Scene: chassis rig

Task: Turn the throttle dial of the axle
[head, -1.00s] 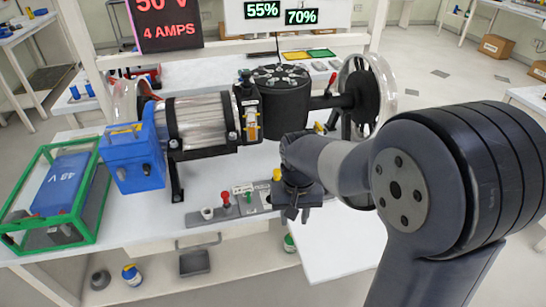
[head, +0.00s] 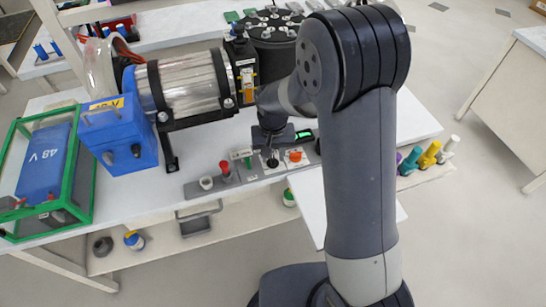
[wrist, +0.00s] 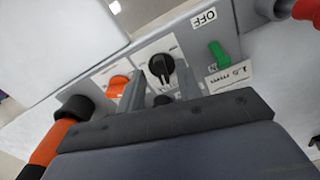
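The axle rig (head: 190,82) stands on the white bench, with a grey control strip (head: 190,190) in front of it. On the strip, a black pointer knob (head: 272,163) sits on a white scale plate, and it also shows in the wrist view (wrist: 161,69). It looks like a dial, but its label is too small to read. An orange knob (wrist: 118,88) sits beside it on another white plate. My gripper (wrist: 161,92) is open, its two fingers apart and pointing toward the black knob. The knob shows between and beyond the fingers; I cannot tell if they touch it.
A green toggle (wrist: 218,54) with an OFF label and a red-topped lever (head: 224,169) stand close by on the strip. A blue box (head: 118,132) and a green-framed 48 V case (head: 92,175) are on the left. Coloured bottles (head: 428,155) stand at the right.

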